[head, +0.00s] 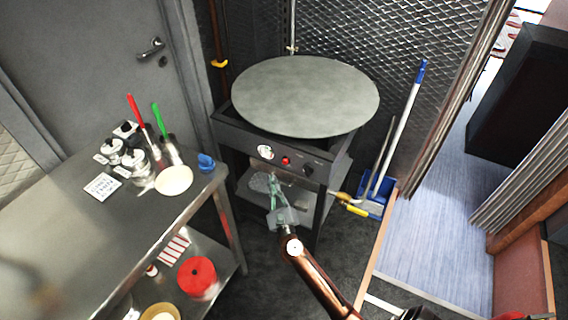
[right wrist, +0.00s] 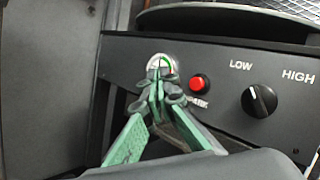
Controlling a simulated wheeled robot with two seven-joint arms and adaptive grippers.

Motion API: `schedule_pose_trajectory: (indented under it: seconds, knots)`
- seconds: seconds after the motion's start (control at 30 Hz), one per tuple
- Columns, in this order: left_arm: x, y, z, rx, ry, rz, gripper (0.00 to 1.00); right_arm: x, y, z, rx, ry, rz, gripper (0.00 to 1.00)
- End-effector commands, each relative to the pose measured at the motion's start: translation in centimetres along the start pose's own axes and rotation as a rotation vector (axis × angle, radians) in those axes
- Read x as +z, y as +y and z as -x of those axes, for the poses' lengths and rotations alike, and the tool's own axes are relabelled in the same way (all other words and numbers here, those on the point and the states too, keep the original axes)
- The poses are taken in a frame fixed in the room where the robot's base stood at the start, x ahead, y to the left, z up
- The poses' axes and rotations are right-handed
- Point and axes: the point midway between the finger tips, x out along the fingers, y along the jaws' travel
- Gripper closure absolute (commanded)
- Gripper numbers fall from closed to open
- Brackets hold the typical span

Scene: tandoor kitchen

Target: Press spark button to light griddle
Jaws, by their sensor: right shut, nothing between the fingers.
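The griddle (head: 306,92) is a round grey plate on a dark stand. Its front panel carries a red spark button (head: 285,161), a round gauge (head: 265,152) to its left and a black knob (head: 308,170) to its right. In the right wrist view the red button (right wrist: 200,84) sits just right of my fingertips, and the black knob (right wrist: 259,101) is farther right under LOW and HIGH. My right gripper (head: 272,179) is shut and empty, below the panel in the head view. Its fingertips (right wrist: 160,76) overlap the gauge in the wrist view; contact cannot be told. My left gripper is out of view.
A steel table (head: 60,225) with shakers, a red and a green-handled utensil and a pale disc stands at the left. A blue dustpan (head: 373,207) and broom stand right of the griddle. A red container (head: 197,277) sits on the lower shelf.

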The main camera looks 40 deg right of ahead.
Motion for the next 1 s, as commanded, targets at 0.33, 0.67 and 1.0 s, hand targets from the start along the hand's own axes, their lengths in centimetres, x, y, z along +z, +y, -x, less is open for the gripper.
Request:
schedule_pose_trajectory:
  seconds: [0.33,0.67,1.0]
  knots:
    - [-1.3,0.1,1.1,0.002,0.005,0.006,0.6,-2.4,-2.3,-3.1,0.0,0.001,0.001,1.0]
    - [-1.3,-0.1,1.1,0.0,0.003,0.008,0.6,-3.1,-3.0,-4.2,0.0,0.001,0.0,1.0]
    - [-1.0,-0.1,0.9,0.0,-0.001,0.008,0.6,-3.1,-3.0,-4.1,0.0,0.001,0.0,1.0]
